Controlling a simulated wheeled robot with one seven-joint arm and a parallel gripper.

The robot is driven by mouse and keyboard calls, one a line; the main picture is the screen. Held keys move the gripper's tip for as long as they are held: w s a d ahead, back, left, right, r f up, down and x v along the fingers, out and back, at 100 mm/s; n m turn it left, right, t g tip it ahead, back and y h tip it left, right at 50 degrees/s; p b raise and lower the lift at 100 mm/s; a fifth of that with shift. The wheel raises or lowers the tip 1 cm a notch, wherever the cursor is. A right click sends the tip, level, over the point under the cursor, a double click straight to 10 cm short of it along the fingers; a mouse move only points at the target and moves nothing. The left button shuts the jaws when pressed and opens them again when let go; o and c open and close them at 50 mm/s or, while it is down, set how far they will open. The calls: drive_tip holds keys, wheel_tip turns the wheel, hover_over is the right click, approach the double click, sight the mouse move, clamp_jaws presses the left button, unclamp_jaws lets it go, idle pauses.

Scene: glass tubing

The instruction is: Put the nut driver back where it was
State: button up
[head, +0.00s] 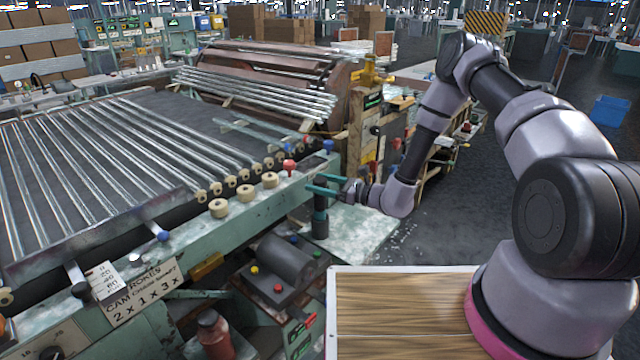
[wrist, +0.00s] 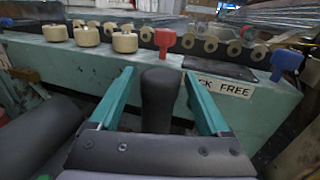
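A dark upright cylinder (head: 320,222), which I take to be the nut driver, is beside the green machine frame. It shows as a plain black rounded handle (wrist: 160,98) in the wrist view. My gripper (head: 311,183) reaches in from the right, its two teal fingers on either side of the handle's upper part. In the wrist view, my gripper's fingers (wrist: 160,72) stand apart with a narrow gap on each side of the handle. The handle's lower part is hidden there by the gripper body. I cannot tell whether its lower end rests on something.
The green frame (wrist: 95,75) is close beyond the fingers, carrying cream rollers (wrist: 125,42), a red knob (wrist: 165,38) and a blue knob (wrist: 287,62). A dark cylindrical motor (head: 287,260) sits left of the handle. A pale plate (head: 355,232) and a wooden-topped surface (head: 400,310) lie right and nearer.

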drive_tip(key=shift+r, duration=0.35)
drive_tip(key=v, duration=1.2)
drive_tip(key=s+r+n+g+h, duration=0.1)
drive_tip(key=s+r+n+g, duration=0.25)
drive_tip(key=r, duration=0.35)
drive_tip(key=s+d+r+n+g+h, duration=0.1)
drive_tip(key=s+r+n+g+h, duration=0.1)
drive_tip(key=r+n, duration=0.4)
drive_tip(key=s+r+n+g+h, duration=0.1)
drive_tip(key=s+r+n+g, duration=0.2)
drive_tip(key=r, duration=0.6)
drive_tip(key=s+d+r+n+t+h, duration=0.3)
drive_tip(key=s+d+r+t+h, duration=0.1)
drive_tip(key=s+d+r, duration=0.3)
drive_tip(key=s+d+r+n+t+h, duration=0.3)
drive_tip(key=s+d+r+h, duration=0.3)
drive_tip(key=r, duration=0.6)
drive_tip(key=shift+s+d+r+t+h, duration=0.2)
drive_tip(key=shift+s+d+t+h, duration=0.15)
drive_tip(key=shift+d+t, duration=0.6)
